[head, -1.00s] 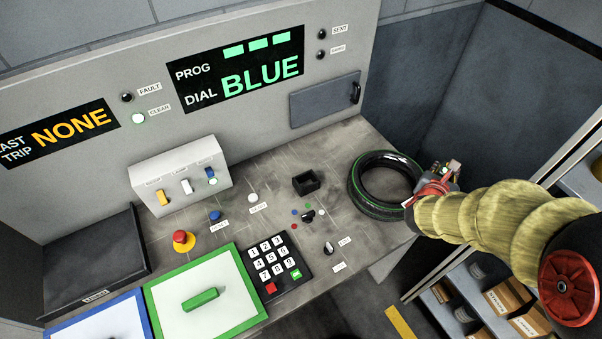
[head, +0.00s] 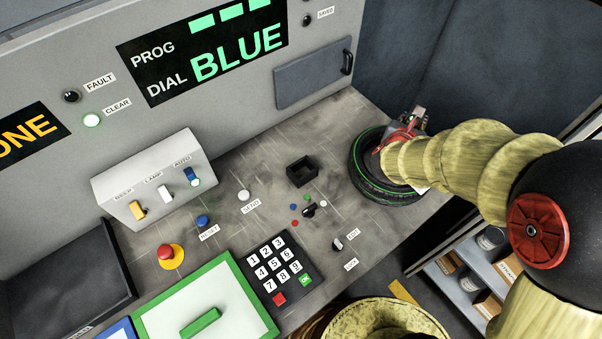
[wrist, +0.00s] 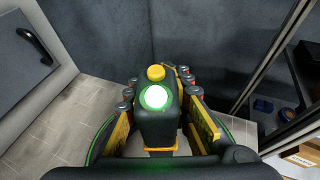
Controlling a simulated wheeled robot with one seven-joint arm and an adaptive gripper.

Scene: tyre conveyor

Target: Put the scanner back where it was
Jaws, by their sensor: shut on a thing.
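The scanner (wrist: 157,112) is a dark block with a yellow cap and a lit green-white lamp in the wrist view. My gripper (wrist: 160,125) is shut on it, with yellow-sided fingers on both sides. In the head view, my gripper (head: 408,133) is over the far side of the tyre (head: 372,188), and the arm hides much of the scanner and the tyre. A small black open-topped box (head: 302,171) stands empty on the bench, left of the tyre. I cannot tell the scanner's height above the tyre.
The bench (head: 335,130) holds a keypad (head: 281,267), a red stop button (head: 168,254), a switch box (head: 150,187) and small dials. A wall panel with a handled door (head: 314,76) stands behind. Shelves (head: 465,280) are at the right. Bench between the black box and tyre is clear.

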